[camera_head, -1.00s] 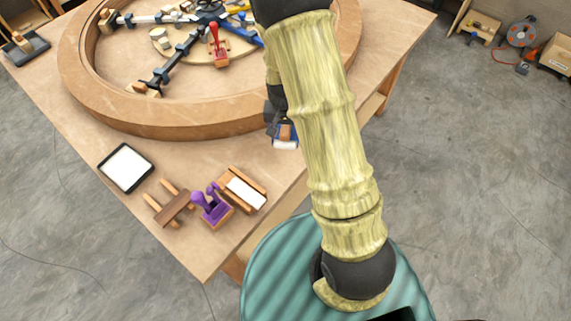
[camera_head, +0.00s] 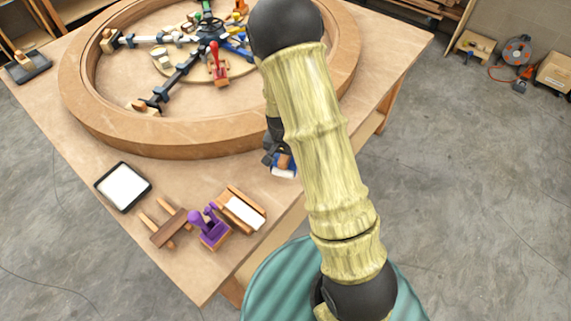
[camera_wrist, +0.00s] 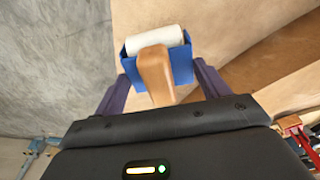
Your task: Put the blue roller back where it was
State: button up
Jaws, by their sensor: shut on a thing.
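The blue roller (camera_wrist: 182,68) has a blue frame, a white cylinder and a brown wooden handle. In the wrist view it sits between the two dark purple fingers of my gripper (camera_wrist: 160,85), which are shut on it. In the head view the roller (camera_head: 283,164) shows beside my arm, near the table's right edge, with its white cylinder lowest in the picture. My arm hides part of it and most of the gripper. I cannot tell how high above the table it is. A wooden cradle with a white pad (camera_head: 243,212) stands near the table's front corner.
A purple-handled tool (camera_head: 209,227), an empty-looking wooden rack (camera_head: 168,226) and a black-rimmed white tray (camera_head: 123,187) stand near the front corner. A large curved wooden ring (camera_head: 150,140) fills the back of the table (camera_head: 195,280). Bare table lies between ring and tray.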

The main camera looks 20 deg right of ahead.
jog(key=shift+f, duration=0.15)
jog(key=shift+f+p, duration=0.3)
jog(key=shift+f, duration=1.7)
jog(key=shift+f, duration=0.25)
jog(key=shift+s+f+b, duration=0.15)
jog(key=shift+f+b, duration=0.2)
jog(key=shift+b, duration=0.15)
jog(key=shift+c, duration=1.2)
jog(key=o, duration=1.3)
